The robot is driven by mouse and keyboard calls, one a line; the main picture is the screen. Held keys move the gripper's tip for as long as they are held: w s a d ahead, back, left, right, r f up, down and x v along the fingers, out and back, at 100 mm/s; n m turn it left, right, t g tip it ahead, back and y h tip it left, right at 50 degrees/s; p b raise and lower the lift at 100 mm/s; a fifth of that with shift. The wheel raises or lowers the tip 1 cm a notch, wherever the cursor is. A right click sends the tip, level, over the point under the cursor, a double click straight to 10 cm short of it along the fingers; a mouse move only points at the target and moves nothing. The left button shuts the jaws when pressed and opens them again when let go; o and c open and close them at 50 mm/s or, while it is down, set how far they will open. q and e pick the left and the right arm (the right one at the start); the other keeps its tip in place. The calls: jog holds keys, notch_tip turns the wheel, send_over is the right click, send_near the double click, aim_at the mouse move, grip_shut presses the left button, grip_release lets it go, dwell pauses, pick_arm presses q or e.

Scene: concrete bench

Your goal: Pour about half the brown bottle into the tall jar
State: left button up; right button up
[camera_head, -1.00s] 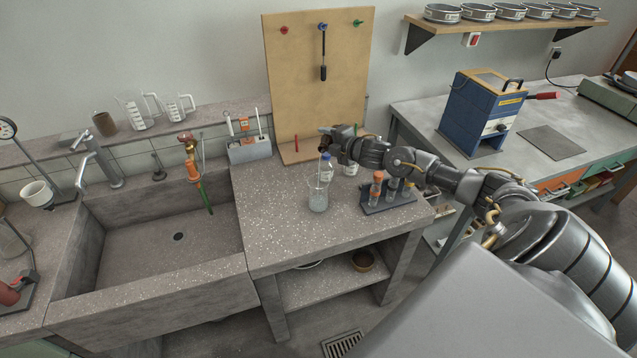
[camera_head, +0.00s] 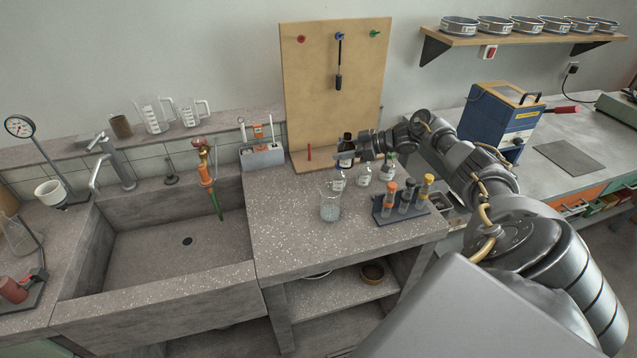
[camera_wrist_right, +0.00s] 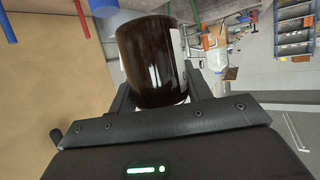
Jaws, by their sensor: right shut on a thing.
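The brown bottle (camera_head: 346,145) is in my right gripper (camera_head: 364,152), held roughly upright near the foot of the wooden board. In the right wrist view, the dark, glossy bottle (camera_wrist_right: 150,62) sits between the two fingers of the gripper (camera_wrist_right: 165,98), which is shut on it. The tall jar (camera_head: 330,207) is clear glass and stands upright on the bench, in front of the bottle and apart from it. Its lower part looks cloudy, and I cannot tell how full it is. My left gripper is not in view.
Small labelled bottles (camera_head: 364,176) stand close behind the jar. A dark rack (camera_head: 400,208) with several capped vials is to its right. The wooden board (camera_head: 333,85) rises behind. The sink (camera_head: 160,255) is left; the bench left of the jar is clear.

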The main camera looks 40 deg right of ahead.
aim_at(345, 142)
jog(key=shift+s+r, duration=0.25)
notch_tip(345, 142, up, 2)
jog(key=shift+w+r+p, duration=0.15)
jog(key=shift+r+p, duration=0.05)
jog(key=shift+p, duration=1)
jog(key=shift+r, duration=0.3)
jog(key=shift+f, duration=0.15)
